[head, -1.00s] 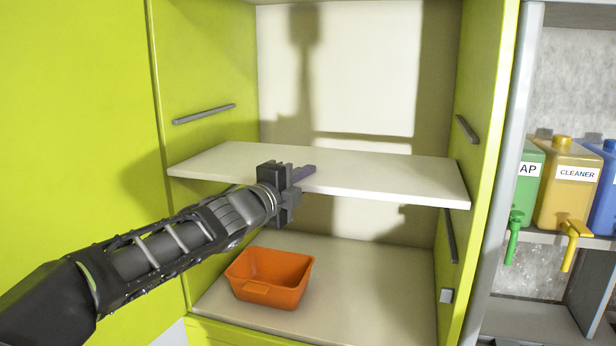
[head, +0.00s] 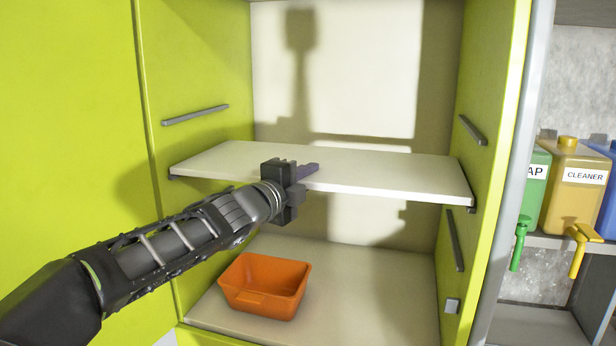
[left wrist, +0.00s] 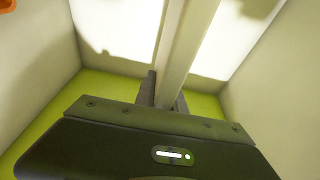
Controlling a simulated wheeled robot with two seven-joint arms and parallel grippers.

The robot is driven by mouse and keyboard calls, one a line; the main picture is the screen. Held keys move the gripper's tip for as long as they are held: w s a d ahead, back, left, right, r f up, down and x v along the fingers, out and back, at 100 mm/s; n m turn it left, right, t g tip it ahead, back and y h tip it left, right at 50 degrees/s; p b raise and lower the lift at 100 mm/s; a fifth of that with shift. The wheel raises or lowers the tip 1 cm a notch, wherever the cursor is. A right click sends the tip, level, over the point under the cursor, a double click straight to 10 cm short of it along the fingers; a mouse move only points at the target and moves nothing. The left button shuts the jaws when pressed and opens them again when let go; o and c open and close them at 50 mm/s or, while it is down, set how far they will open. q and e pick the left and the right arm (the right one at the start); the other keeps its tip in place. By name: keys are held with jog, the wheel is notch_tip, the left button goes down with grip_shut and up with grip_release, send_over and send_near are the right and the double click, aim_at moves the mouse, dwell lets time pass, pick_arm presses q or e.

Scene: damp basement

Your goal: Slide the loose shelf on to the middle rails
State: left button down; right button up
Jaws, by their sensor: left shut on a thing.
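The loose shelf (head: 350,168) is a pale board lying roughly level across the green cabinet. In the left wrist view the shelf's edge (left wrist: 187,50) runs between the fingers (left wrist: 163,95). Dark rail ends show just under the shelf's front corners, at the left (head: 173,177) and right (head: 471,208); these look like the middle rails. The rest of them is hidden. Whether the shelf rests on them along its length I cannot tell. My right gripper is not in view.
An upper rail shows on the left wall (head: 195,115) and on the right wall (head: 473,130). A lower rail (head: 455,240) is on the right wall. An orange bin (head: 265,287) stands on the cabinet floor. Dispensers (head: 572,190) stand on a rack at the right.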

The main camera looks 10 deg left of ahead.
pick_arm(q)
jog(key=shift+r, duration=0.1)
jog(key=c, duration=1.3)
grip_release()
jog(key=shift+c, duration=0.2)
jog(key=shift+f, duration=0.2)
jog(key=shift+s, duration=0.1)
jog(key=v, duration=0.7)
jog(key=shift+s+r, duration=0.15)
jog(key=shift+s, duration=0.15)
